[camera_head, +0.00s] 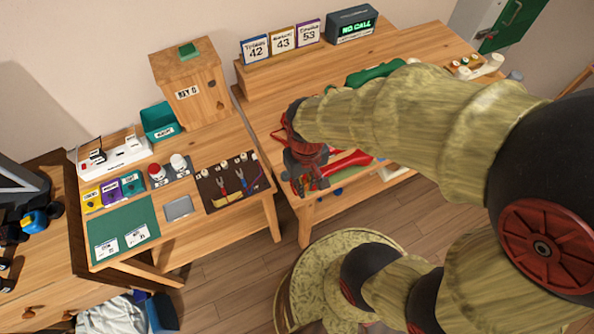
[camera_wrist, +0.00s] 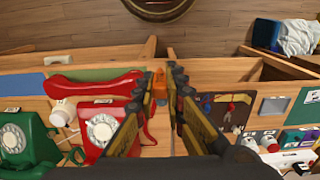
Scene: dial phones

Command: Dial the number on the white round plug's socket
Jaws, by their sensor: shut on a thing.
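My gripper (camera_wrist: 168,80) points at the gap between the two tables, right of the red phone. Its fingers are nearly together, with a small orange thing (camera_wrist: 158,84) at the tips that I cannot identify. The red phone (camera_wrist: 92,148) has a white dial (camera_wrist: 101,129), and its red handset (camera_wrist: 92,85) lies off it near the table edge. A green dial phone (camera_wrist: 24,140) stands to its left. In the head view, a white power strip (camera_head: 118,158) with plugs sits on the left table. No number on it is readable. A white round item (camera_head: 178,162) lies near a red-topped one (camera_head: 156,172).
Name cards showing 42 (camera_head: 255,50), 43 (camera_head: 283,40) and 53 (camera_head: 309,34) stand on a shelf beside a display (camera_head: 352,26) reading "NO CALL". A wooden box (camera_head: 188,78) and teal bin (camera_head: 160,122) stand on the left table. A dark tool mat (camera_head: 232,183) lies near its edge.

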